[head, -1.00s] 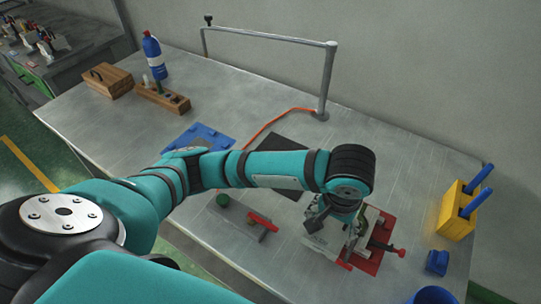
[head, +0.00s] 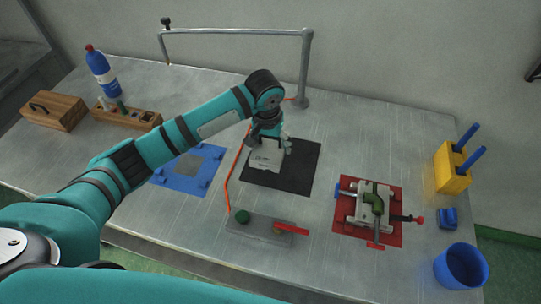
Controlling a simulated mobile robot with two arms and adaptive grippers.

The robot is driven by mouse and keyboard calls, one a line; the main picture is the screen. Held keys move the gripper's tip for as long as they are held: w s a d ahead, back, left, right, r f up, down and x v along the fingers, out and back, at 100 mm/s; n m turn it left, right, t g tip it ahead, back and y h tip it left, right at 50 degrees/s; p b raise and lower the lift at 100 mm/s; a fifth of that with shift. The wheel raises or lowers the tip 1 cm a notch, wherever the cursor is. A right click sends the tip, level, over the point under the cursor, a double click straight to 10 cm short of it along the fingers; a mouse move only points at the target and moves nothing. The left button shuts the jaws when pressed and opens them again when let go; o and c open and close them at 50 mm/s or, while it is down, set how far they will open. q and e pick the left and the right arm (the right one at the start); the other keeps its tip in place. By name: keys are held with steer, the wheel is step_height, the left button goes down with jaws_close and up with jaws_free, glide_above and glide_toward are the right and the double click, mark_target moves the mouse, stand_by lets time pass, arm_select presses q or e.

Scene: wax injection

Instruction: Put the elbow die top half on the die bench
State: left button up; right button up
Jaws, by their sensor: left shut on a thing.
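My left gripper (head: 268,138) is shut on the elbow die top half (head: 266,157), a pale grey block. The block is at the left part of a black mat (head: 300,180) in the middle of the table; I cannot tell whether it touches the mat. The gripper's fingers are partly hidden by my wrist. The other die half (head: 357,208), pale grey, sits on a red mat (head: 393,238) to the right, with a green elbow piece (head: 373,198) on it. My right gripper is not in view.
A blue mat (head: 207,155) lies left of the black one. A grey plate (head: 258,231) with a green ball and a red-handled tool lies in front. A yellow holder (head: 451,170), blue cup (head: 461,268) and small blue block stand right. A metal rail (head: 240,32) stands behind.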

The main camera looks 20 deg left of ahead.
mark_target(271, 157)
arm_select(q)
step_height(271, 157, down, 3)
steer(key=shift+w+r, duration=0.1)
steer(key=shift+r, duration=0.05)
step_height(271, 157, down, 3)
steer(key=shift+f+p, duration=0.1)
steer(key=shift+p, duration=0.3)
steer(key=shift+f, duration=0.25)
steer(key=o, duration=1.7)
steer(key=shift+f, duration=0.15)
steer(key=shift+c, duration=0.2)
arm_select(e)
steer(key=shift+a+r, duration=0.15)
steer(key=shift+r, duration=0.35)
